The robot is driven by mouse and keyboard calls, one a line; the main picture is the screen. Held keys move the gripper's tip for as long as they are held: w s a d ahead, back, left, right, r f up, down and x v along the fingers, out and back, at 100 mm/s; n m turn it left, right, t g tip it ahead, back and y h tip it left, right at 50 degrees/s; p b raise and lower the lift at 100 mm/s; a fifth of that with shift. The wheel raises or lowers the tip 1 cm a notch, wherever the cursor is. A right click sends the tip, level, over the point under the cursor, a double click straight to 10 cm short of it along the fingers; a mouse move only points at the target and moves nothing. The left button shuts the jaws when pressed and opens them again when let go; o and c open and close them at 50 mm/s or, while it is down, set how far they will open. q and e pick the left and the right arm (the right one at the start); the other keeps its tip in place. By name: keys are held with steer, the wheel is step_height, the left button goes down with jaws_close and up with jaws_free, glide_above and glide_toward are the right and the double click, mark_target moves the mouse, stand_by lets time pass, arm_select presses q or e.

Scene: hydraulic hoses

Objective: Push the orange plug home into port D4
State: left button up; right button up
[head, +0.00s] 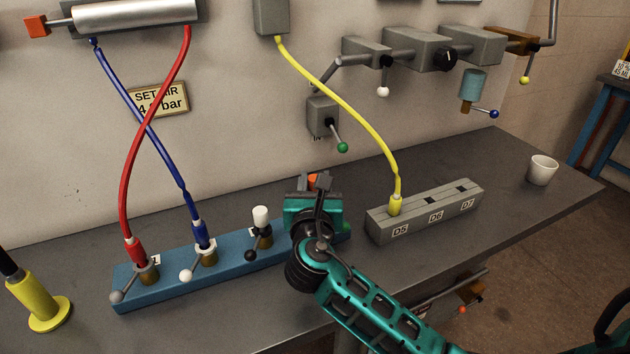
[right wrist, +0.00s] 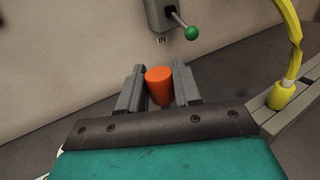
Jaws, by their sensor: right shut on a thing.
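The orange plug (right wrist: 159,86) stands between the two fingers of my right gripper (right wrist: 160,90) in the right wrist view. My right gripper (head: 317,184) is shut on it. In the head view only a bit of orange (head: 313,178) shows at the fingers. The gripper is over the right end of the blue port block (head: 190,284) on the bench. Port D4 cannot be made out; my gripper and wrist cover that part of the block. Whether the plug touches a port is hidden. My left gripper is not in view.
A red plug (head: 135,250), a blue plug (head: 200,233) and a white cap (head: 261,217) stand on the blue block, with levers in front. A yellow plug (head: 395,205) sits in the grey block (head: 433,216) at right. A green-knobbed lever (head: 342,147) is on the wall behind.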

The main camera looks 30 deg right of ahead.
steer(key=shift+f+b, duration=1)
steer(key=shift+f, duration=1)
steer(key=o, duration=1.1)
steer(key=v, duration=1.3)
steer(key=shift+r, duration=0.2)
steer(key=shift+w, duration=0.1)
